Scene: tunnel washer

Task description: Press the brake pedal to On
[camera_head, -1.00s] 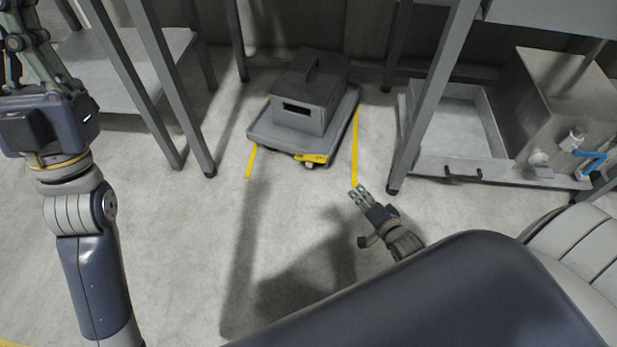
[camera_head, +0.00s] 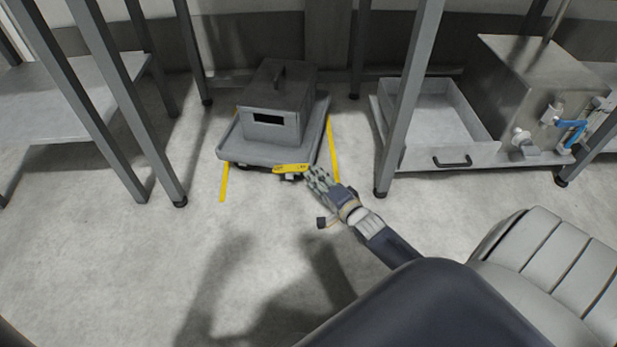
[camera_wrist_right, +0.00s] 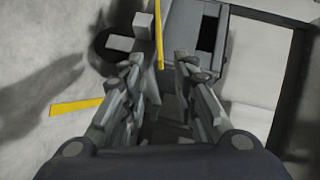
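A grey wheeled trolley (camera_head: 235,146) stands on the floor with a grey slotted box (camera_head: 279,104) on top. A yellow plate (camera_head: 291,168) is on its front edge; in the right wrist view it shows nearly edge-on (camera_wrist_right: 159,35). Small light grey blocks (camera_wrist_right: 125,43) sit beside it near a dark wheel. Which part is the brake pedal, and its position, I cannot tell. My right gripper (camera_head: 317,178) is low at the trolley's front right corner. In the wrist view its fingers (camera_wrist_right: 158,75) are apart with nothing gripped; contact is unclear. My left gripper is out of view.
Yellow floor lines (camera_head: 224,182) flank the trolley. A metal table's legs (camera_head: 158,160) stand to the left. To the right are a frame leg (camera_head: 405,110) and a shallow tray (camera_head: 440,105) beside a metal tank (camera_head: 520,85). The floor in front is clear.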

